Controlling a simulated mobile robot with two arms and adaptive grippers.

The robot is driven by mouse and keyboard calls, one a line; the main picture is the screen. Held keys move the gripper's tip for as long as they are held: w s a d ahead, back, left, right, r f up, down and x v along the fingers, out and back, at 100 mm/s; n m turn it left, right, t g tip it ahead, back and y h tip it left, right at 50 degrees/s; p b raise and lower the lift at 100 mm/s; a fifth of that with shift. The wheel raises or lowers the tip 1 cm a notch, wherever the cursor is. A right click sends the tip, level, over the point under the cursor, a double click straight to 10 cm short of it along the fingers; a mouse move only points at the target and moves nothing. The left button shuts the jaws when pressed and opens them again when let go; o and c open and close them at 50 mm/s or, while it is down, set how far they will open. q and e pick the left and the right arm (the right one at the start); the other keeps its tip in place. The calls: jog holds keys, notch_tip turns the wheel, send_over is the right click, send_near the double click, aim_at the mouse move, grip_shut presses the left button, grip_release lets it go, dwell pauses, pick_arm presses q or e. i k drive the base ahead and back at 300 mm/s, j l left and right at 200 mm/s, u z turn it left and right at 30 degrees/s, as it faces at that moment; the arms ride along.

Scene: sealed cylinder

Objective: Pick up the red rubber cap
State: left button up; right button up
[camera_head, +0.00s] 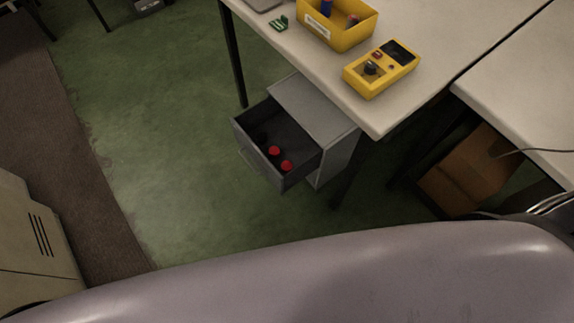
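Two small round red things (286,166) and (274,151), which look like red caps, lie near the front right of an open grey drawer (262,168). They are too small to tell whether either is rubber. Dark shapes, hard to make out, lie further left in the drawer. The drawer is pulled out of a grey cabinet (312,110) standing under the table. Neither of my grippers shows in the head view.
The white table (375,118) above the cabinet holds a yellow meter (382,68), a yellow bin (338,34) and a small green part (279,23). A cardboard box (465,175) sits under the right table. Green floor (165,150) is clear left of the drawer.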

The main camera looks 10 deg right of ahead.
aim_at(286, 166)
jog(key=j+z, duration=0.9)
